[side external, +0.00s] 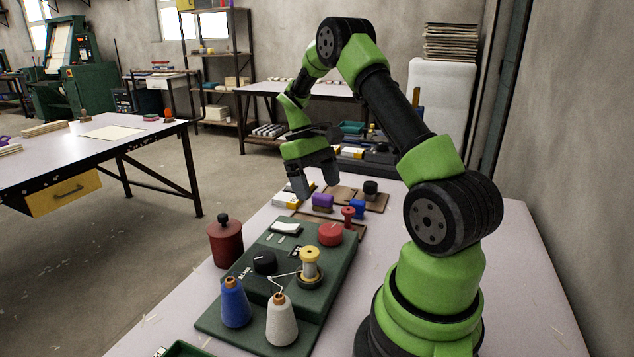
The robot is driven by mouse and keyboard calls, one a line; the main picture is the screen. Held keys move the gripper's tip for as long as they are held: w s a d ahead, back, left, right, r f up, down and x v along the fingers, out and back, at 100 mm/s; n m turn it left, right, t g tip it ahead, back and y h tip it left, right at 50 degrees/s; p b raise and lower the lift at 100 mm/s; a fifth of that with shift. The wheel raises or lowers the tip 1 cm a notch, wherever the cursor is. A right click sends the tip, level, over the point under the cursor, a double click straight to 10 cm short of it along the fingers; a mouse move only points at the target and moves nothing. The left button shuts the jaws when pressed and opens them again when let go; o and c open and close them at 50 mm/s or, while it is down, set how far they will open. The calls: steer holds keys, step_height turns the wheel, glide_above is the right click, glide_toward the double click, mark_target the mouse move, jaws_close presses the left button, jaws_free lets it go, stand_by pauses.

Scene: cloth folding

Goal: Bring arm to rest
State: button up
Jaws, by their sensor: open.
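My gripper (314,186) hangs at the end of my green and black arm, pointing down with its two grey fingers apart. It is empty. It is above the far part of the table (390,305), near a purple block (322,202) and some white and yellow boxes (288,197). I cannot tell its exact height over them. My arm is bent, with its elbow raised high. No cloth is plainly visible in this view.
A green board (235,317) holds a blue cone (236,302), a white cone (281,320), a yellow spool (310,264) and a red knob (330,234). A dark red canister (225,240) stands at its left. The table's right front is clear.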

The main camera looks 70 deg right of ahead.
steer(key=a+r+t+h, duration=0.2)
steer(key=a+r+t, duration=0.3)
steer(key=a+r, duration=0.8)
steer(key=s+a+r+t+y, duration=0.1)
steer(key=s+a+t, duration=0.2)
steer(key=s+a, duration=0.1)
steer(key=s+a+r+t+y, duration=0.1)
steer(key=s+a+r+t, duration=0.1)
steer(key=s+a, duration=0.3)
steer(key=shift+s+a+r+t, duration=0.15)
steer(key=shift+a+r+t, duration=0.15)
steer(key=shift+a+t, duration=0.6)
steer(key=shift+a, duration=0.15)
